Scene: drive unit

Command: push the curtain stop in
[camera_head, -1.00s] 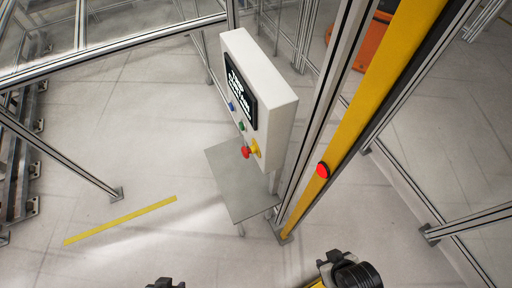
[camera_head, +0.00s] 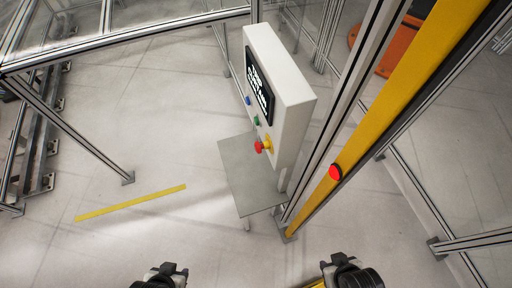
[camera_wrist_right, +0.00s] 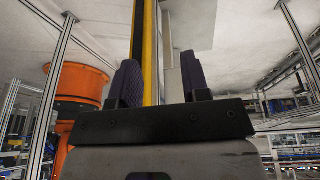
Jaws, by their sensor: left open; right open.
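The curtain stop appears to be the round red button (camera_head: 335,172) on the yellow light-curtain post (camera_head: 388,95), which also shows between the fingers in the right wrist view (camera_wrist_right: 150,50). The button is not visible in the wrist view. My right gripper (camera_head: 338,262) is at the bottom of the head view, below the button in the picture and apart from it. In the wrist view its two dark ribbed fingers (camera_wrist_right: 160,80) stand apart with nothing held. My left gripper (camera_head: 170,268) is at the bottom left of centre, open, over the floor and touching nothing.
A white control box (camera_head: 283,95) with a screen, coloured buttons and a red mushroom button (camera_head: 259,147) stands left of the post. A grey shelf (camera_head: 248,175) sits below it. Metal frames surround the area. An orange machine (camera_wrist_right: 82,85) shows beyond.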

